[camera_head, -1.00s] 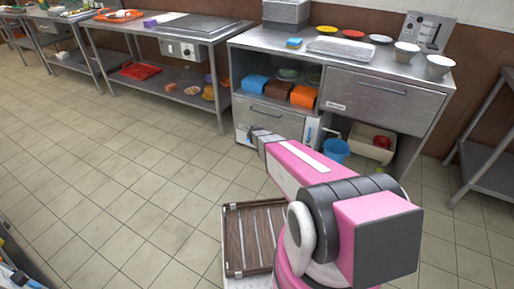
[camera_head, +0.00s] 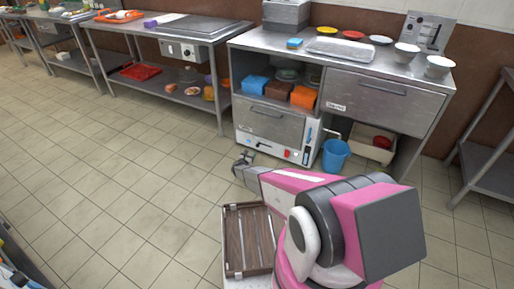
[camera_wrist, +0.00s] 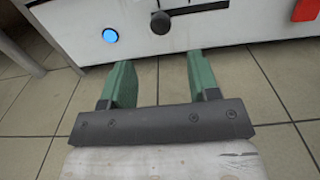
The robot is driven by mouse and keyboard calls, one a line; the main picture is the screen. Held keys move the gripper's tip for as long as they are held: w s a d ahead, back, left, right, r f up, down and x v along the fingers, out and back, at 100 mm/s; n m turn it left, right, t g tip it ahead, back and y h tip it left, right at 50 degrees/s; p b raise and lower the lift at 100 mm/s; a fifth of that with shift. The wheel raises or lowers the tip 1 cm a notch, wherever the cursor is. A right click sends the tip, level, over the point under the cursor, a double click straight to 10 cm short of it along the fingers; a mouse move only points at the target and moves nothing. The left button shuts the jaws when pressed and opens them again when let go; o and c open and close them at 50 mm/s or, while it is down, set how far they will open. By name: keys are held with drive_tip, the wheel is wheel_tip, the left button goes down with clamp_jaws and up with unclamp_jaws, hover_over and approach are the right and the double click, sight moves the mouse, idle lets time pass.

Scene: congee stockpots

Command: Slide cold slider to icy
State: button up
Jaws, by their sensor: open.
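A dark round knob (camera_wrist: 160,22) sits below a black slot (camera_wrist: 196,8) on a white panel (camera_wrist: 255,25) in the wrist view. It looks like the slider, but no label naming it cold or icy shows. A blue round button (camera_wrist: 110,36) is left of it and a red part (camera_wrist: 305,10) is at the right. My gripper (camera_wrist: 160,68) is open and empty, its green fingers apart below the knob, one to either side. In the head view my gripper (camera_head: 243,160) is low, in front of the steel cabinet with the white control strip (camera_head: 290,154).
A blue bucket (camera_head: 335,155) and a beige bin (camera_head: 368,148) stand right of the cabinet. The steel counter (camera_head: 400,66) above holds bowls and plates. A brown slatted crate (camera_head: 235,245) is beside my base. The tiled floor at left is clear.

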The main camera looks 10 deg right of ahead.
sight(257, 146)
drive_tip(key=x, duration=1)
drive_tip(key=shift+s, duration=0.1)
clamp_jaws()
drive_tip(key=s+d, duration=0.3)
drive_tip(key=d, duration=0.2)
drive_tip(key=s+d, duration=0.2)
drive_tip(key=shift+s+d, duration=0.35)
